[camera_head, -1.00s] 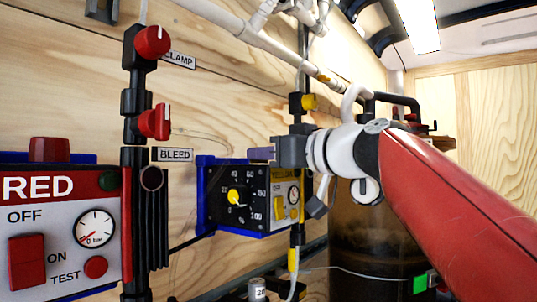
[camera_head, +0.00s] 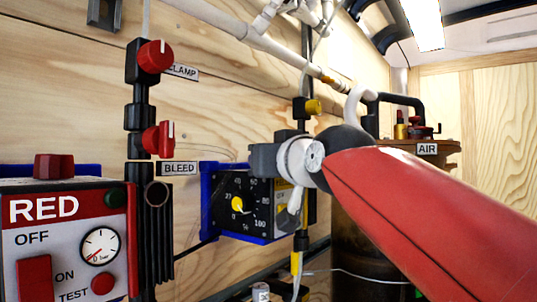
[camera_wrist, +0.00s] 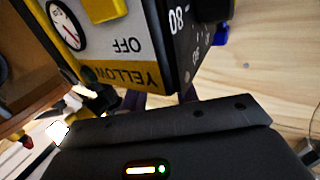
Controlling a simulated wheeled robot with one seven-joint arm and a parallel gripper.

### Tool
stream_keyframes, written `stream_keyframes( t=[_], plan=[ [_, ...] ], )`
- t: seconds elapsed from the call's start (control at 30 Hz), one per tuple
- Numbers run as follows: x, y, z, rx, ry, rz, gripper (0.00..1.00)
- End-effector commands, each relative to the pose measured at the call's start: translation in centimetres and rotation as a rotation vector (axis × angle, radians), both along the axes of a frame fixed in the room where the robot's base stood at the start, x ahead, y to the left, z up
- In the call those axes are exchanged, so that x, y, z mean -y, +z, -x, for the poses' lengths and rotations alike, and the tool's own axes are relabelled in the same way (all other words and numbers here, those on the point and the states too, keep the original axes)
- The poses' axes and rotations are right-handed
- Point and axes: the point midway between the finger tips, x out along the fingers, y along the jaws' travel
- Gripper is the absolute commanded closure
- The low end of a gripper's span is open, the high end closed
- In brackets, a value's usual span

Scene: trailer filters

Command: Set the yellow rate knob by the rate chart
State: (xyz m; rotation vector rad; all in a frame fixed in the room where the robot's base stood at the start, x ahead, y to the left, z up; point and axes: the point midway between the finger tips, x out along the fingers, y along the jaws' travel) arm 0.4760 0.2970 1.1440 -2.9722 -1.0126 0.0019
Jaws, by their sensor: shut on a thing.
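The yellow box (camera_head: 245,234), labelled YELLOW in the wrist view (camera_wrist: 142,76), hangs on the wooden wall between blue brackets. Its black dial face (camera_head: 262,190) carries the small yellow rate knob (camera_head: 238,204); the knob's setting is too small to read surely. My gripper (camera_wrist: 160,100) is at the box's upper edge, above and right of the knob, fingers toward the box. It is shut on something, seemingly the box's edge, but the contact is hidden. No finger shows on the knob. My wrist covers part of the OFF panel and the gauge in the head view. No rate chart is in view.
The red box (camera_head: 65,240) with its gauge and switches stands at left. Red CLAMP (camera_head: 156,56) and BLEED (camera_head: 158,139) knobs are on the pipe above it. White pipes run overhead. A brown tank labelled AIR (camera_head: 428,149) stands behind my arm.

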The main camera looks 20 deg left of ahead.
Motion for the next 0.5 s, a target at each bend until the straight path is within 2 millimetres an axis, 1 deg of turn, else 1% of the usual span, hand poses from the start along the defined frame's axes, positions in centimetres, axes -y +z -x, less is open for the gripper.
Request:
stream_keyframes(
  t=[0.03, 0.33, 0.37, 0.5],
  plan=[
    [0.04, -0.34, -0.18, -0.005, -0.006, 0.006, 0.93],
    [0.01, -0.34, -0.13, -0.003, -0.006, 0.006, 0.93],
    [0.01, -0.34, -0.13, -0.003, -0.006, 0.006, 0.68],
    [0.0, -0.22, -0.08, -0.001, -0.006, 0.004, 0.5]
  ],
)
